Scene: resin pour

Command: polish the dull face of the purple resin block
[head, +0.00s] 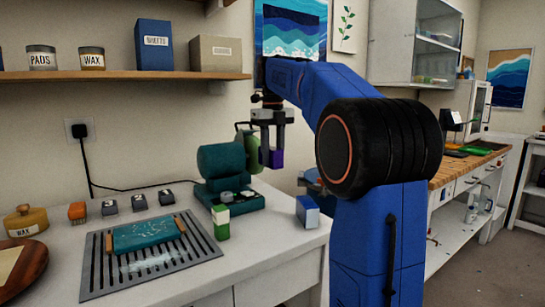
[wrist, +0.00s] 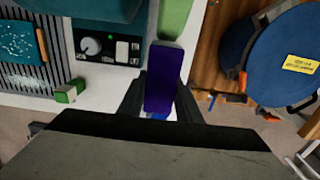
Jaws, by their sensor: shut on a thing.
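The purple resin block (head: 278,159) is held in my gripper (head: 270,162), which points down beside the polishing machine. In the wrist view the block (wrist: 163,78) stands out between the two dark fingers, its far end close to the green wheel (wrist: 174,18). I cannot tell whether they touch. The teal machine (head: 222,161) stands on the white counter, with the green wheel (head: 249,143) on its right side. Its panel with a knob (wrist: 92,46) shows in the wrist view. I cannot make out which face of the block is dull.
A slatted grey tray (head: 100,281) holds a teal piece (head: 140,234) at the front left. A green-and-white block (head: 221,222) and a blue-and-white block (head: 308,212) stand near the counter's right edge. Several small blocks (head: 110,207) line the back. A blue round container (wrist: 285,55) is right of the counter.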

